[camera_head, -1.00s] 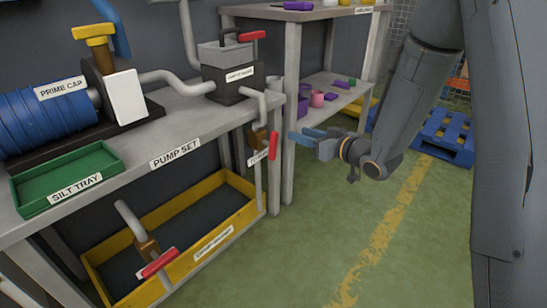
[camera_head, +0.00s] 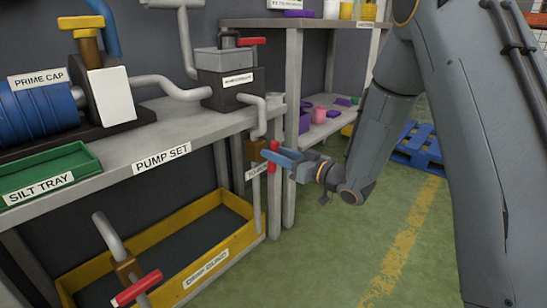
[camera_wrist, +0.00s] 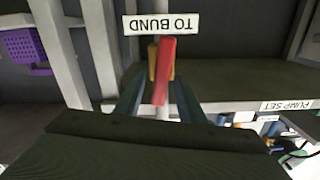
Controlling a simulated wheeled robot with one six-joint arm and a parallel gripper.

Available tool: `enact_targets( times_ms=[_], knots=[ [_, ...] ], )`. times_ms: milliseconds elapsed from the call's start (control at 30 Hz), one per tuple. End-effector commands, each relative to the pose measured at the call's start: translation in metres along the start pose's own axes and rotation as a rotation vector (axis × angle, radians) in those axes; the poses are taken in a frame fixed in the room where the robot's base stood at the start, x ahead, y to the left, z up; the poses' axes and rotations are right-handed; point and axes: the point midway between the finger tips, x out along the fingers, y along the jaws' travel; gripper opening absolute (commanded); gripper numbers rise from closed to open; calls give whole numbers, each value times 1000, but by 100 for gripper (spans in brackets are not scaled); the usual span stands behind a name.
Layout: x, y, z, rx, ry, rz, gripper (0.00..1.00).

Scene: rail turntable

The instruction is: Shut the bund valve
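The bund valve has a brown body (camera_head: 257,150) and a red lever (camera_head: 273,157), on a grey pipe at the right end of the bench. In the wrist view the red lever (camera_wrist: 166,70) lies along the pipe, below an upside-down "TO BUND" label (camera_wrist: 161,24). My gripper (camera_head: 270,157) reaches the lever from the right, its blue fingers level with it. In the wrist view my gripper (camera_wrist: 157,88) is open, with one finger on each side of the lever. I cannot tell whether either finger touches it.
A second red-levered valve (camera_head: 137,287) stands over the yellow-walled tray (camera_head: 160,292) below the bench. Another red lever (camera_head: 250,41) tops the grey box. The bench's "PUMP SET" edge (camera_head: 190,152) and a shelf leg (camera_head: 291,130) are close to my gripper.

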Motion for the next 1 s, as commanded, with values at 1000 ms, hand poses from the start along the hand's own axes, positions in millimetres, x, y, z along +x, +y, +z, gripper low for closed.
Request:
enact_targets(
  times_ms=[1000],
  knots=[
    [11,1,-1,44,-2,3,0]
  ],
)
